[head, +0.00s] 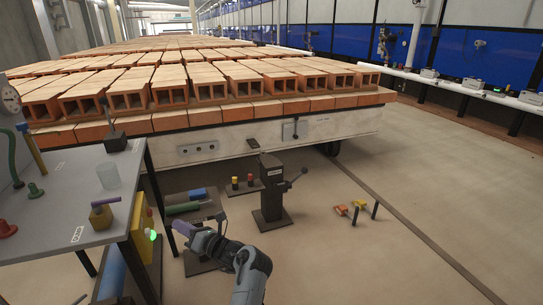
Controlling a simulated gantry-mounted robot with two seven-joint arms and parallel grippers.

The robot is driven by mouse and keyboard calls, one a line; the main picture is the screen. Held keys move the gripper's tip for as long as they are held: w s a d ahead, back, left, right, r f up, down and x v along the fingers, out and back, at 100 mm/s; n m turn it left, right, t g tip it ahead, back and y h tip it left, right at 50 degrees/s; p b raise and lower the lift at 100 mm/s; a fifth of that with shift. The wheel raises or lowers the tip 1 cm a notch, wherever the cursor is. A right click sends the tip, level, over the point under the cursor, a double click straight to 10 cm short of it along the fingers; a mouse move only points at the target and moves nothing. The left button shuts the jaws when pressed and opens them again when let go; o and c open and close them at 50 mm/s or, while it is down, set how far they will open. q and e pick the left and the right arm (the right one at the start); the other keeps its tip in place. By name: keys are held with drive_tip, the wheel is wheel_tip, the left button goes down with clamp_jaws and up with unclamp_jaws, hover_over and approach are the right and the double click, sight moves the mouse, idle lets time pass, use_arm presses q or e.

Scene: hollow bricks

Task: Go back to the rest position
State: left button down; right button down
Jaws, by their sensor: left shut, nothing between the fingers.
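My left arm comes in from the bottom middle of the head view. Its gripper (184,229) is shut and empty, pointing left over the floor between the grey table and the dark post. It is in front of a low stand and apart from the bricks. The hollow orange bricks (210,91) stand in rows on the large cart (225,143) behind. My right gripper is not in view.
A grey table (40,235) at the left holds a translucent cup (108,176) and small tools. A dark post with a lever (270,190) stands close to my gripper. The floor (420,200) at the right is mostly clear, with small orange-topped items (350,208).

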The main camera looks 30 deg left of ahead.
use_arm(q)
wheel_tip(320, 180, up, 6)
drive_tip(key=a+m+t+h+p, duration=0.2)
drive_tip(key=m+t+p, duration=0.6)
drive_tip(key=m+p, duration=0.15)
drive_tip(key=d+r+m+t+h+p, duration=0.25)
drive_tip(key=d+m+h+p, duration=0.25)
drive_tip(key=d+m, duration=0.45)
drive_tip(key=d+r+m+t+h+p, duration=0.2)
drive_tip(key=d+m+t+h+p, duration=0.3)
drive_tip(key=m, duration=0.7)
drive_tip(key=s+d+r+m+g+h+p, duration=0.1)
drive_tip(key=s+d+m+g+h+p, duration=0.4)
drive_tip(key=s+d+m, duration=0.6)
drive_tip(key=s+d+r+m+g+h+p, duration=0.2)
drive_tip(key=s+d+m+g+h+p, duration=0.15)
drive_tip(key=s+d+m+p, duration=0.6)
drive_tip(key=s+r+n+g+p, duration=0.1)
drive_tip(key=s+r+p, duration=0.2)
drive_tip(key=r+p, duration=3.1)
wheel_tip(320, 180, up, 3)
drive_tip(key=shift+s+d+f+n+y+p, duration=0.15)
drive_tip(key=shift+d+n+y+p, duration=0.1)
drive_tip(key=shift+n+y+p, duration=0.15)
